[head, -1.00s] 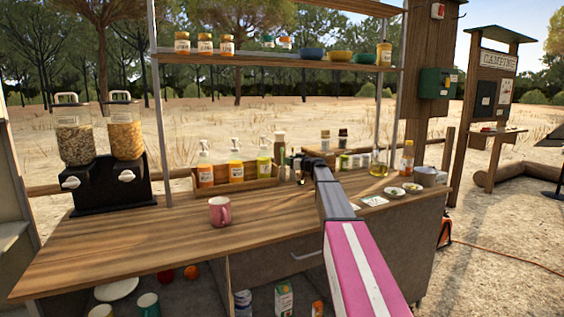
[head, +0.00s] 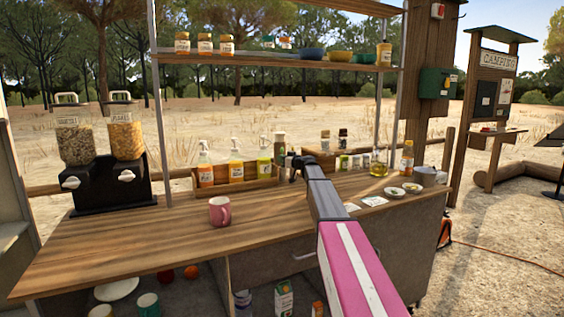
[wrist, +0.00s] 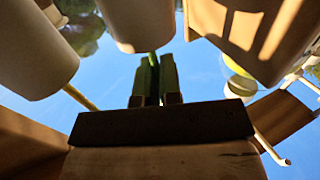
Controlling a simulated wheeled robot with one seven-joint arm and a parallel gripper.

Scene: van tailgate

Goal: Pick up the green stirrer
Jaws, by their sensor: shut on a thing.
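My gripper (head: 296,172) is low over the back of the wooden counter, just right of the wooden bottle tray. In the wrist view my gripper (wrist: 157,66) has its two dark fingers close together. A thin bit of the green stirrer (wrist: 152,59) shows at the fingertips, and my gripper is shut on it. Most of the stirrer is hidden by the fingers. In the head view I cannot make the stirrer out.
A wooden tray (head: 236,188) holds several bottles left of my gripper. A pink mug (head: 220,211) stands in front on the counter (head: 130,245). Pale rounded containers (wrist: 35,50) crowd the wrist view.

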